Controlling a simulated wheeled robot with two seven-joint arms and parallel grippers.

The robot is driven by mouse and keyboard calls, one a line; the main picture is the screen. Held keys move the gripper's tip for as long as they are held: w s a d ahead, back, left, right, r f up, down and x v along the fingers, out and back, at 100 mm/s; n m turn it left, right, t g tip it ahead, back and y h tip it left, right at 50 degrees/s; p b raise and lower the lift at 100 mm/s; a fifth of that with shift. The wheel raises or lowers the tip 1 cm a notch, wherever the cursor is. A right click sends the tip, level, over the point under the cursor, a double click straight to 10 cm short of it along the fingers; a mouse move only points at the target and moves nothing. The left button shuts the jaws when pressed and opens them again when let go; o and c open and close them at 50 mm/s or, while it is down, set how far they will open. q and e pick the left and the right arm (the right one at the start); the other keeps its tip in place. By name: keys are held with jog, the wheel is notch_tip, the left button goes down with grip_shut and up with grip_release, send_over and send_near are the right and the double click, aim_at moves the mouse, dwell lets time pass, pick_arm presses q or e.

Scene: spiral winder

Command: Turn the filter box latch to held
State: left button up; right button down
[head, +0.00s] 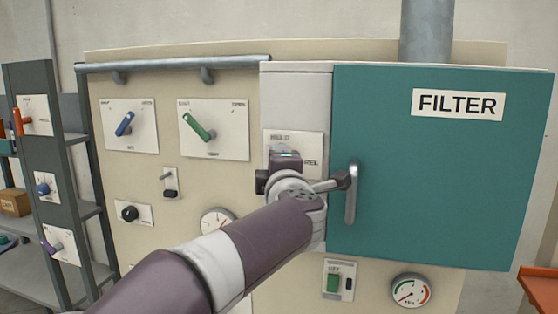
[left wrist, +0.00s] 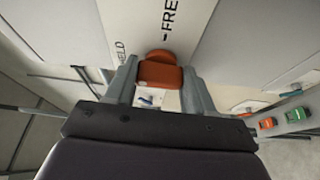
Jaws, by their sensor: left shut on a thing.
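The filter box has a teal door (head: 440,170) with a FILTER label (head: 458,104) and a grey lever handle (head: 351,195). Left of the door is the pale latch plate (head: 300,140), with HELD at its top and FREE at its right. In the left wrist view the orange-red latch (left wrist: 160,74) sits between the fingers of my left gripper (left wrist: 158,80), which is shut on it. In the head view my left gripper (head: 285,165) and wrist cover the latch. I cannot tell which label the latch points at. My right gripper is not in view.
The panel at left carries a blue lever (head: 125,124), a green lever (head: 197,127), a black knob (head: 129,213) and a gauge (head: 215,221). Below the door are a green switch (head: 333,283) and another gauge (head: 411,291). A grey shelf rack (head: 40,160) stands far left.

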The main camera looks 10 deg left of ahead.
pick_arm(q)
jog(key=shift+f+n+g, duration=0.15)
jog(key=shift+n+g, duration=0.15)
dwell(0.4)
jog(key=o, duration=0.9)
jog(key=shift+o, duration=0.7)
jog(key=shift+s+a, duration=0.15)
jog(key=b+v, duration=0.5)
jog(key=v, duration=0.7)
jog(key=shift+s, duration=0.3)
